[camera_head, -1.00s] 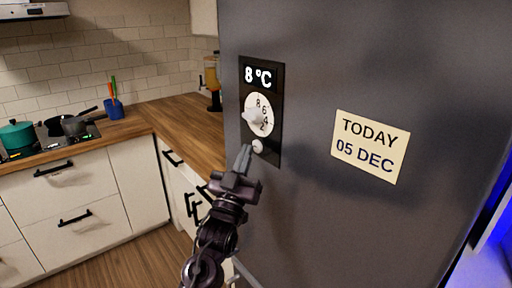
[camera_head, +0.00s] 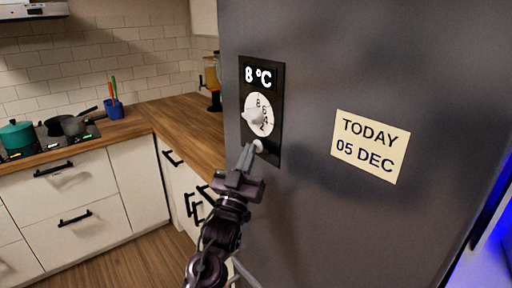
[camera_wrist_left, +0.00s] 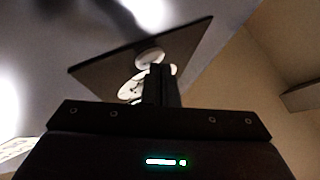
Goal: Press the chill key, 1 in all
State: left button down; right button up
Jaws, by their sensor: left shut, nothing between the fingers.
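The chill key (camera_head: 259,145) is a small round pale button low on a black panel (camera_head: 273,150) on the dark grey cabinet. Above it are a white dial (camera_head: 257,113) with numbers and a display (camera_head: 258,76) reading 8 °C. My left gripper (camera_head: 249,153) is shut and empty, its tips at the key and partly covering it. I cannot tell whether they touch it. In the left wrist view, the shut fingers (camera_wrist_left: 161,82) reach toward the round key (camera_wrist_left: 149,57), with the dial (camera_wrist_left: 131,88) partly hidden behind them. My right gripper is not in view.
A sign (camera_head: 370,147) reading TODAY 05 DEC is on the cabinet, right of the panel. A wooden counter (camera_head: 185,120) with drawers runs along the left, carrying a blue utensil cup (camera_head: 114,110), pans and a drink dispenser (camera_head: 212,84).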

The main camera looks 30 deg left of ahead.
pick_arm(q)
jog(key=shift+w, duration=0.1)
dwell(0.5)
jog(key=shift+s+a, duration=0.25)
jog(key=shift+s, duration=0.5)
jog(key=s, duration=0.1)
jog(key=s+a, duration=0.1)
jog(key=s, duration=0.1)
jog(key=s+a, duration=0.1)
jog(key=shift+s, duration=0.3)
jog(key=shift+f, duration=0.15)
dwell(0.5)
